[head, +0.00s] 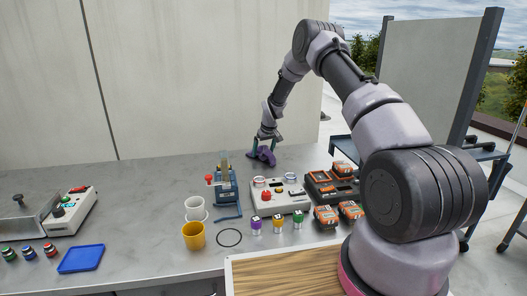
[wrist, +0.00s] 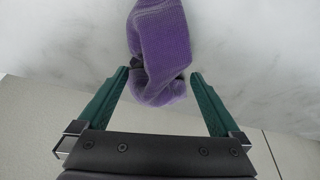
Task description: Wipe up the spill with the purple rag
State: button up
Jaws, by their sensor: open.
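The purple rag (head: 262,155) lies crumpled on the grey counter near the back wall in the head view. It also shows in the wrist view (wrist: 160,50), bunched up on the pale marbled surface. My gripper (head: 266,142) is over the rag, pointing down. In the wrist view my gripper (wrist: 159,75) has its two green fingers apart, one on each side of the rag's lower end, with gaps beside it. I cannot make out the spill in either view.
Orange-black packs (head: 326,215) sit right. The back wall (head: 200,80) rises close behind the rag.

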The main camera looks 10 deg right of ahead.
jog(key=shift+f, duration=0.9)
grip_shut()
jog(key=shift+r, duration=0.1)
jog(key=shift+r, duration=0.15)
